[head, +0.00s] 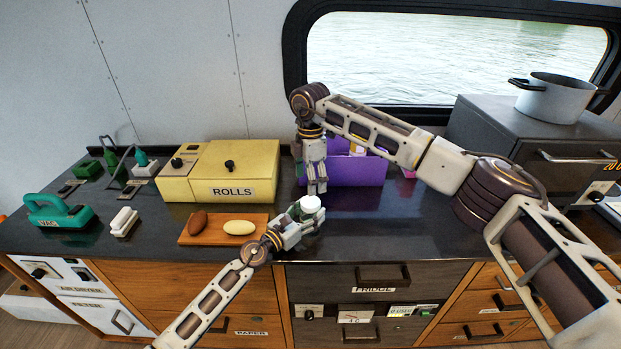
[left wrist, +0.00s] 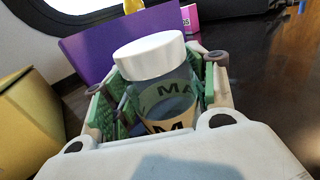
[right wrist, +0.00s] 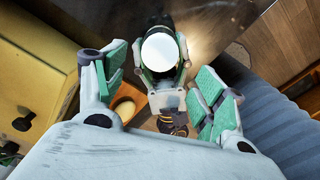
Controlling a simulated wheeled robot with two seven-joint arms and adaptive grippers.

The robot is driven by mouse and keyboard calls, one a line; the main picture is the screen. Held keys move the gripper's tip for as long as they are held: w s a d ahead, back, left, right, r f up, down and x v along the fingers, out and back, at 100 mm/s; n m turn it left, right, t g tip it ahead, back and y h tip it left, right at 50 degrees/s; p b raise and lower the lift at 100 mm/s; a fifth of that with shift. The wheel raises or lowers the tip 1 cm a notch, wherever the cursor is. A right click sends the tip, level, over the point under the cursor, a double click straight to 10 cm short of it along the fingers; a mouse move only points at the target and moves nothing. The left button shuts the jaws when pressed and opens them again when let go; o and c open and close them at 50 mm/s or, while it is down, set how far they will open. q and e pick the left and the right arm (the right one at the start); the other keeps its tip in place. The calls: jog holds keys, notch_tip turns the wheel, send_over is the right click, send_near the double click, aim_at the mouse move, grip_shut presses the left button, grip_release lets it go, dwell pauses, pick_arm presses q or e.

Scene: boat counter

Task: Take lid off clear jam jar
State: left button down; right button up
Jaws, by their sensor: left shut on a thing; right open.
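The clear jam jar (left wrist: 172,97) stands upright with its white lid (left wrist: 150,54) on top and a label with dark letters, partly hidden by my gripper. In the head view the lid (head: 310,203) shows near the counter's front. My left gripper (head: 304,217) is shut on the jar's body, its green pads at both sides. My right gripper (head: 317,186) is above the jar, pointing down. In the right wrist view the open right gripper (right wrist: 160,80) has its fingers apart, with the lid (right wrist: 160,52) below and between them, not touched.
A purple bin (head: 357,171) stands behind the jar and a yellow ROLLS box (head: 236,172) to its left. A wooden board (head: 197,240) with two rolls lies left of my left gripper. An oven with a pot (head: 555,98) is at right. The counter right of the jar is clear.

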aim_at(311, 202)
dwell(0.4)
jog(key=shift+f, duration=4)
jog(key=shift+c, duration=0.5)
jog(key=c, duration=1)
jog(key=o, duration=1.2)
jog(key=shift+c, duration=0.2)
jog(key=shift+r, duration=0.15)
